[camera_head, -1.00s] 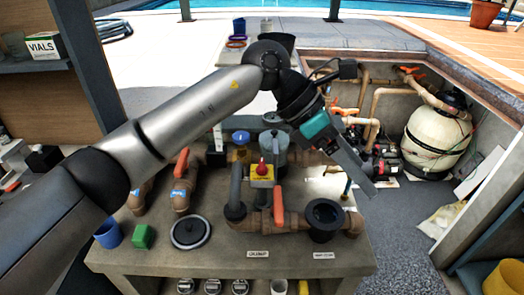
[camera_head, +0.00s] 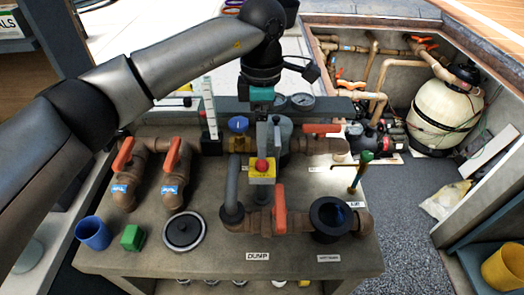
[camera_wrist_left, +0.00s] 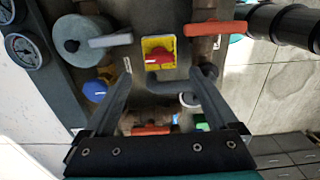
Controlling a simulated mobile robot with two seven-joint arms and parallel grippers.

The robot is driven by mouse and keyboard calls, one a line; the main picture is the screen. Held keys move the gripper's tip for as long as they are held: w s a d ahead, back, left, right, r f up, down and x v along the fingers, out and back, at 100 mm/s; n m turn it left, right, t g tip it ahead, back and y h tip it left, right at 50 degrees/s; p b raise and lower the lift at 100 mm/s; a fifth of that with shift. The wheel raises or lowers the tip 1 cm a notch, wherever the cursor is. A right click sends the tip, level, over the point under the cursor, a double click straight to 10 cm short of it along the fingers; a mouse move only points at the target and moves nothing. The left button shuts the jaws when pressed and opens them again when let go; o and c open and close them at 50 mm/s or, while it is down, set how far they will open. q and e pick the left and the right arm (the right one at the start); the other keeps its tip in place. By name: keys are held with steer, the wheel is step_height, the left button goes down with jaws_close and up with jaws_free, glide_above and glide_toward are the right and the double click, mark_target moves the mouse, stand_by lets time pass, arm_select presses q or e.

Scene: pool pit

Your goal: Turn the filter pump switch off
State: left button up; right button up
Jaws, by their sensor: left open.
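The filter pump switch (camera_head: 262,168) is a red rotary knob on a yellow plate, on the pipework bench, facing up. It also shows in the left wrist view (camera_wrist_left: 159,52), top centre. My left gripper (camera_head: 266,146) points down just behind and above the switch in the head view. In the left wrist view its two open fingers (camera_wrist_left: 161,70) are spread wide, with the knob seen between and just beyond their tips. Nothing is held. Contact with the switch is not visible. My right gripper is not in view.
Orange-handled valves stand left (camera_head: 123,154), front (camera_head: 280,208) and right (camera_head: 321,128) of the switch. A grey upright pipe (camera_head: 232,186) is close on its left. A black round lid (camera_head: 184,231), blue cup (camera_head: 93,233) and green block (camera_head: 132,237) lie front left.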

mark_target(262, 162)
arm_select(q)
step_height(262, 162, down, 7)
steer(key=shift+r, duration=0.2)
steer(key=c, duration=1.4)
